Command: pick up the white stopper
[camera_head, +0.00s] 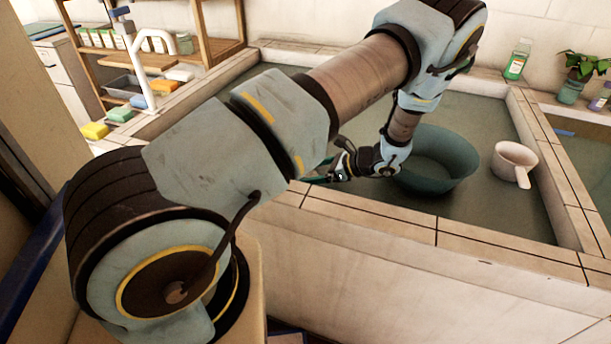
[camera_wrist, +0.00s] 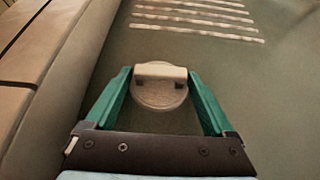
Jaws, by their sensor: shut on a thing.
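The white stopper (camera_wrist: 160,96) is round, with a raised bar-shaped grip across its top. In the wrist view it sits between the two green fingers of my gripper (camera_wrist: 160,75), whose tips are at the two ends of the grip. My gripper is shut on the stopper. In the head view my gripper (camera_head: 322,177) is low inside the washbasin, close to its front wall. The stopper cannot be made out there. Whether it touches the basin floor I cannot tell.
A green-grey tub (camera_head: 436,165) stands in the basin close to my wrist, with a white dipper (camera_head: 514,162) to its right. The tiled basin rim (camera_head: 400,218) runs along the front. A green bottle (camera_head: 517,60) stands on the back ledge. Pale stripes (camera_wrist: 195,18) cross the basin floor.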

